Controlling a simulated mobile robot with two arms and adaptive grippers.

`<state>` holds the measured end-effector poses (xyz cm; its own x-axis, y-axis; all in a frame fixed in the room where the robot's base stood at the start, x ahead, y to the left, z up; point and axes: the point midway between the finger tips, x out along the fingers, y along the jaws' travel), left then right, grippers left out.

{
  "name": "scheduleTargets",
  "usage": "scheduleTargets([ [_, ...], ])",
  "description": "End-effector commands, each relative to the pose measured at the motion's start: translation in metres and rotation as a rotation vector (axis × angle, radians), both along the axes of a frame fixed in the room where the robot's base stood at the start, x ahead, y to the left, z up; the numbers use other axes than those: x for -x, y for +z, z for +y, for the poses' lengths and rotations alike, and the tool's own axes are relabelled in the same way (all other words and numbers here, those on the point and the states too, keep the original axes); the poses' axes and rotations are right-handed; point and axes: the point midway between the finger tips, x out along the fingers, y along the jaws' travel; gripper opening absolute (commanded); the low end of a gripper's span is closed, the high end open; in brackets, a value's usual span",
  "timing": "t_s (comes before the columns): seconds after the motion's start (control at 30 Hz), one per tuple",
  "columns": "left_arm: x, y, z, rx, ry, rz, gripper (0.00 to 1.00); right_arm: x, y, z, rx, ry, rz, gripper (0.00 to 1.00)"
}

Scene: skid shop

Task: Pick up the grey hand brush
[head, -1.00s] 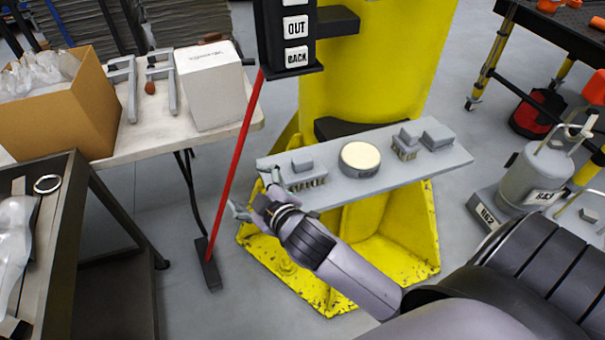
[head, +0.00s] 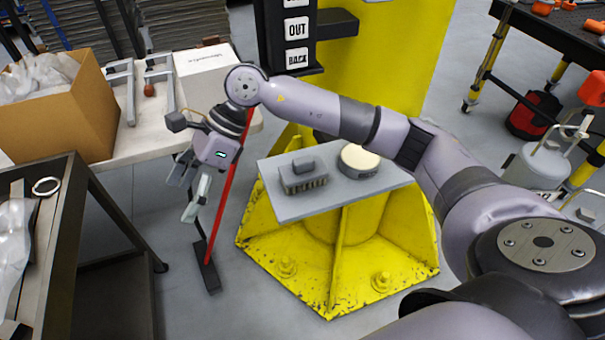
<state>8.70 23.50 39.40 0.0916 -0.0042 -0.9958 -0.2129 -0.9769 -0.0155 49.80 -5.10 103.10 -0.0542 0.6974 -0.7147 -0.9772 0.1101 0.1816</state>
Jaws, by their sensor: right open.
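A grey hand brush (head: 304,180) with bristles under its block sits upright near the left end of the grey shelf (head: 287,209) on the yellow column. My right gripper (head: 183,198) hangs left of the shelf, with its fingers pointing down. It is open, with nothing between the fingers, and apart from the brush. My right arm crosses the view and covers the right part of the shelf. My left gripper is not in view.
A round cream-topped tin (head: 359,160) stands right of the brush. A red-handled broom (head: 222,205) leans behind my right gripper. A white table (head: 158,120) holds a cardboard box (head: 90,115) and a white box (head: 203,62). A dark bench (head: 60,190) is at left.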

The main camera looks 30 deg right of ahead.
Motion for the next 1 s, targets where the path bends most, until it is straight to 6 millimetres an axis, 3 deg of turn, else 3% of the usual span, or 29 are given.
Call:
scheduleTargets([
  [0.03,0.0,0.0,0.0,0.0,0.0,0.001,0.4,-0.013,-0.003,-0.036,0.149,0.011,-0.041,0.79],
  [0.2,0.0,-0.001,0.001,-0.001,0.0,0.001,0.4,-0.036,0.007,-0.155,0.6,0.015,-0.069,0.79],
  [0.3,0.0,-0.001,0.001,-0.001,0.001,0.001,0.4,-0.038,0.023,-0.203,0.766,-0.004,-0.048,0.79],
  [0.4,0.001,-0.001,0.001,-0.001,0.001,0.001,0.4,-0.037,0.035,-0.232,0.863,-0.022,-0.028,0.79],
  [0.53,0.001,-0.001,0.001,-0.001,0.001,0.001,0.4,-0.035,0.041,-0.248,0.917,-0.032,-0.012,0.79],
  [0.63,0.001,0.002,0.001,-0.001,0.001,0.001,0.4,-0.033,0.033,-0.252,0.926,-0.031,-0.005,0.79],
  [1.0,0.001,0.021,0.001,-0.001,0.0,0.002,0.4,-0.03,-0.043,-0.262,0.922,-0.031,-0.005,0.79],
])
